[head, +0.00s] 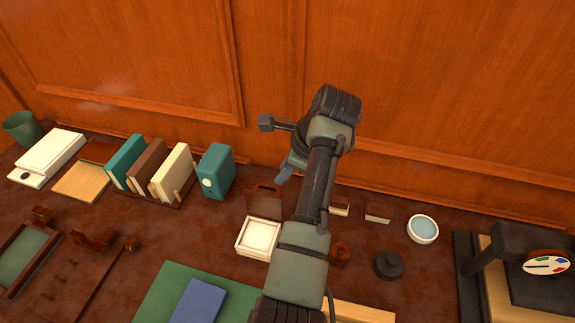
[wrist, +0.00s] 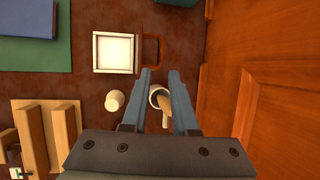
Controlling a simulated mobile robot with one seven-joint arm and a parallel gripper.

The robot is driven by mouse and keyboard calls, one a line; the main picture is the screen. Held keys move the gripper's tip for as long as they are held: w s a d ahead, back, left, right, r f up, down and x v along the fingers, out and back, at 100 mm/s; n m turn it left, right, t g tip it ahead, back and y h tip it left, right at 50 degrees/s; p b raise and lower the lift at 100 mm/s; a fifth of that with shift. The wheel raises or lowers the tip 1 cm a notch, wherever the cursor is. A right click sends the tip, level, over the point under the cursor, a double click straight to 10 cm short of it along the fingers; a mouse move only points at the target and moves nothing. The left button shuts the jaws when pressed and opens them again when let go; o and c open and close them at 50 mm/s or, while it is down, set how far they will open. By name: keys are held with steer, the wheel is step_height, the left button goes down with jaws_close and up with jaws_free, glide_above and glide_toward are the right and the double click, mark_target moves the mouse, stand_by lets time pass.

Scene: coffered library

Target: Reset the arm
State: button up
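My arm reaches up from the bottom middle of the head view, over the desk and close to the panelled wall. My gripper (head: 284,174) hangs near the back of the desk and is partly hidden by the arm. In the wrist view my gripper (wrist: 161,72) has its two blue-grey fingers apart, with a clear gap between the tips. A white-rimmed cup (wrist: 154,91) with a wooden piece in it shows below, between the fingers. I see nothing held.
Wooden wall panels (head: 420,80) stand close behind the arm. Books in a rack (head: 172,172), a teal box (head: 216,172), a white square tray (head: 241,251), a round white dish (head: 437,231) and a dark stand (head: 500,243) crowd the desk.

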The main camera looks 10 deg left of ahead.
steer(key=shift+v, duration=0.95)
steer(key=w+d+r+n+t+h, duration=0.1)
steer(key=w+d+r+n+t, duration=0.2)
steer(key=r, duration=0.5)
steer(key=w+d+r+n+t+h, duration=0.1)
steer(key=d+r+n+t, duration=0.2)
steer(key=r+t, duration=0.35)
steer(key=w+d+r+n+t+h, duration=0.1)
steer(key=d+r+n+t, duration=0.15)
steer(key=r, duration=0.75)
steer(key=s+d+r+n+t+h, duration=0.1)
steer(key=s+r+n+t, duration=0.9)
steer(key=s+r, duration=1.3)
step_height(320, 180, up, 3)
steer(key=d+t, duration=0.1)
steer(key=t, duration=0.2)
steer(key=shift+h, duration=0.3)
steer(key=shift+f, duration=0.1)
